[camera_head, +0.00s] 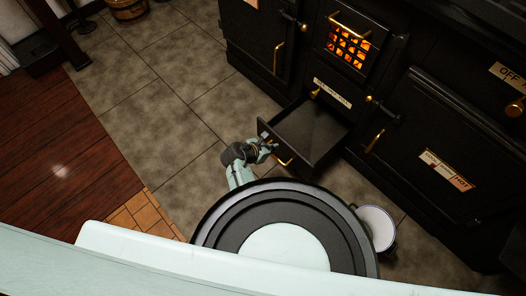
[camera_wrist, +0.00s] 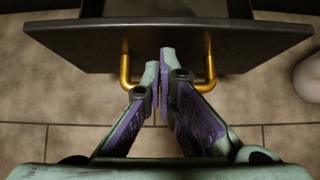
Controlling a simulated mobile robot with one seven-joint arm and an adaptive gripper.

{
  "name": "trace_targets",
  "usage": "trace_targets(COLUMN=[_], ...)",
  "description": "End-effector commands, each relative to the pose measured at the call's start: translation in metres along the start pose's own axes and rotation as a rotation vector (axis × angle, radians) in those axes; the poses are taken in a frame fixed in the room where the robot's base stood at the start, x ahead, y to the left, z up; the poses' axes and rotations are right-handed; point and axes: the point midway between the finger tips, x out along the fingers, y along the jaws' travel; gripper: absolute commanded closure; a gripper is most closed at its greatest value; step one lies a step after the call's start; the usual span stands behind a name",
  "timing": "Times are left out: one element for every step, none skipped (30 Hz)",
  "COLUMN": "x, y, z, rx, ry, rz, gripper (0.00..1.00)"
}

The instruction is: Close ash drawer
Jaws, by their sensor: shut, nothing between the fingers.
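The ash drawer (camera_head: 308,131) is a dark, open tray pulled out from the bottom of the black stove, below the glowing fire grate. Its inside looks empty. Its front carries a brass handle (camera_head: 283,161). My gripper (camera_head: 270,148) is at the drawer's front, near the handle. In the wrist view the drawer front (camera_wrist: 170,45) spans the top, with the U-shaped brass handle (camera_wrist: 125,72) standing out from it. My gripper (camera_wrist: 160,62) is shut and empty, its fingertips between the two handle posts, close to the front. I cannot tell if they touch it.
The black stove (camera_head: 262,40) fills the upper right, with the grate (camera_head: 347,45) lit. A white round-topped vessel (camera_head: 377,226) stands on the floor to the right of my base. Tiled floor (camera_head: 150,125) is clear to the left. A wooden bucket (camera_head: 127,8) is at the back.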

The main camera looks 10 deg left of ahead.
Motion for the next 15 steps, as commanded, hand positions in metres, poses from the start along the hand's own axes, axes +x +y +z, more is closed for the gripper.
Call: trace_targets(x=[0.004, 0.006, 0.009, 0.010, 0.011, 0.013, 0.013, 0.013, 0.014, 0.014, 0.014, 0.014, 0.014, 0.014, 0.014], y=[0.001, 0.000, 0.000, 0.000, 0.000, 0.000, 0.000, 0.000, 0.000, 0.000, 0.000, 0.000, 0.000, 0.000, 0.000], z=[0.005, 0.007, 0.009, 0.011, 0.012, 0.013, 0.013, 0.014, 0.014, 0.014, 0.014, 0.014, 0.014, 0.014, 0.014], rx=[0.002, 0.001, 0.000, 0.000, 0.000, 0.000, 0.000, 0.000, 0.000, 0.000, 0.000, 0.000, 0.000, 0.000, 0.000], ry=[0.000, 0.001, 0.001, 0.001, 0.001, 0.001, 0.001, 0.001, 0.001, 0.001, 0.001, 0.001, 0.001, 0.001, 0.001], rz=[0.000, 0.000, -0.001, -0.001, 0.000, 0.000, 0.001, 0.001, 0.001, 0.001, 0.001, 0.001, 0.001, 0.001, 0.001], gripper=[1.00, 1.00, 1.00, 1.00, 1.00, 1.00, 1.00, 1.00, 1.00, 1.00, 1.00, 1.00, 1.00, 1.00, 1.00])
